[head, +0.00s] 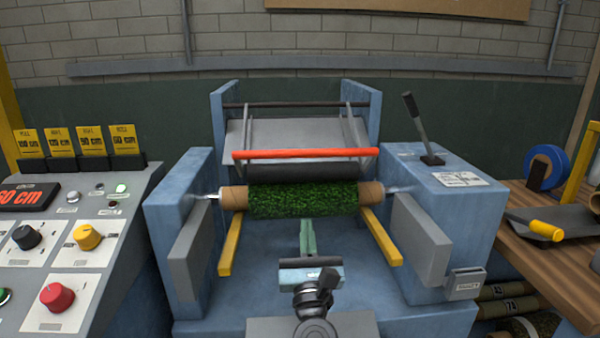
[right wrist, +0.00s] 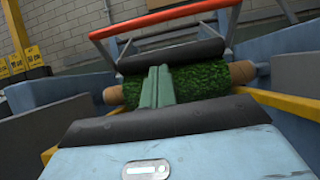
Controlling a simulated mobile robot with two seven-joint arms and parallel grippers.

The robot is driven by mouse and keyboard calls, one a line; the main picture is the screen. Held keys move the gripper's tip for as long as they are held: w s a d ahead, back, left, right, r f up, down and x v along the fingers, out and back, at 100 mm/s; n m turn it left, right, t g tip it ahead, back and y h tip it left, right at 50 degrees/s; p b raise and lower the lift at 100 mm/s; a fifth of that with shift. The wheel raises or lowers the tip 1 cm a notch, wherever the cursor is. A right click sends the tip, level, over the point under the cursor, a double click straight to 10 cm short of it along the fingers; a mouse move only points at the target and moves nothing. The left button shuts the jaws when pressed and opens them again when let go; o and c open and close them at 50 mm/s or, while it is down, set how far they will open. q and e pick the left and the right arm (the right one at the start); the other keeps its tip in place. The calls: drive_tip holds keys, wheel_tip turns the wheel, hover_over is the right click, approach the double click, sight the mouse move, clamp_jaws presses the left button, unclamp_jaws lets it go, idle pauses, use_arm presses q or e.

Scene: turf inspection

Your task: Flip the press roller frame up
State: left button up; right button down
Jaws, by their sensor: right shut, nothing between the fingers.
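The press roller frame has a red crossbar (head: 305,154), grey side arms and a dark roller (head: 300,173). It hangs from a dark rod (head: 295,104) between two blue posts. In the head view the roller sits just behind and above the green turf roll (head: 303,199); I cannot tell if they touch. The right wrist view shows the red bar (right wrist: 165,18) above the roller (right wrist: 170,56). My right gripper (head: 306,225) is shut and empty, its green fingers pointing at the turf roll from the near side, below the red bar. My left gripper is not in view.
Yellow rails (head: 381,240) and grey side plates (head: 420,240) flank the machine's bed. A black lever (head: 423,130) stands on the right blue housing. A control panel (head: 70,240) is at left, a wooden bench (head: 560,255) at right. Space above the bed is open.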

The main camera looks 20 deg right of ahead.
drive_tip(key=s+r+p+x, duration=0.1)
drive_tip(key=r+p+x, duration=0.1)
drive_tip(key=x, duration=1)
drive_tip(key=shift+w+r+p, duration=0.25)
drive_tip(key=shift+r+p, duration=0.15)
drive_tip(key=shift+p, duration=0.25)
drive_tip(key=shift+r, duration=0.1)
